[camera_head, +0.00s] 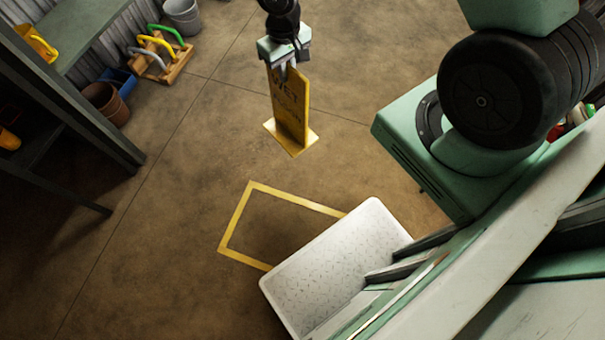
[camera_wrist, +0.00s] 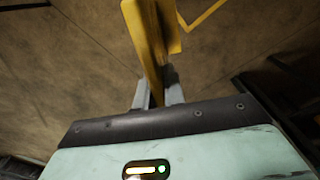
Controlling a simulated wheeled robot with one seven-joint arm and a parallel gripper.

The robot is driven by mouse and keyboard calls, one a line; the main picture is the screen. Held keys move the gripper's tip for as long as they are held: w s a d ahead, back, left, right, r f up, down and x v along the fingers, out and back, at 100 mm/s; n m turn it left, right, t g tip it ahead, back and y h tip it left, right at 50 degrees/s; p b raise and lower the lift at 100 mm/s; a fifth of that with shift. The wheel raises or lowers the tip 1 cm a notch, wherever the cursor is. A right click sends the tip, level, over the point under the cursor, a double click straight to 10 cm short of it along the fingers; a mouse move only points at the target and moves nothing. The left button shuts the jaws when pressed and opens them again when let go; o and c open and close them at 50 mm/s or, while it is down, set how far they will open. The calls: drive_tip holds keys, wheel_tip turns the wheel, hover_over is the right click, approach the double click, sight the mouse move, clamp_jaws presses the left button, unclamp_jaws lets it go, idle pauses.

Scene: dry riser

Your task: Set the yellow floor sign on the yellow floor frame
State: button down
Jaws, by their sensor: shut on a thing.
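The yellow floor sign (camera_head: 290,110) hangs upright from my gripper (camera_head: 288,68), with its wide base plate at the bottom. My gripper is shut on the sign's top edge. The yellow floor frame (camera_head: 238,222) is a taped outline on the floor, lower in the head view than the sign. Its right side is hidden behind a white tray. In the wrist view the sign (camera_wrist: 148,40) stands between the two fingers (camera_wrist: 158,95). A corner of the floor frame (camera_wrist: 205,14) shows at the top of that view.
A white textured tray (camera_head: 335,265) covers part of the frame's right side. A wooden rack with coloured handles (camera_head: 163,65), a grey bucket (camera_head: 183,15), a brown pot (camera_head: 106,102) and a dark shelf (camera_head: 70,110) stand at left. Floor around the frame's left is clear.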

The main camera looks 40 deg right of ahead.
drive_tip(key=s+a+f+n+b, duration=0.2)
drive_tip(key=a+f+b, duration=0.5)
drive_tip(key=f+b, duration=0.4)
drive_tip(key=s+a+f+n+b, duration=0.2)
drive_tip(key=s+a+f+b, duration=0.2)
drive_tip(key=a+f+b, duration=0.3)
drive_tip(key=s+a+f+n+b, duration=0.1)
drive_tip(key=s+a+f+b, duration=0.3)
drive_tip(key=f+b, duration=1.3)
drive_tip(key=a+b, duration=0.3)
drive_tip(key=shift+a+n, duration=0.4)
drive_tip(key=shift+f, duration=0.2)
wheel_tip(320, 180, down, 10)
drive_tip(key=b, duration=0.6)
drive_tip(key=shift+b, duration=0.3)
drive_tip(key=shift+f, duration=0.15)
drive_tip(key=c, duration=1.5)
unclamp_jaws()
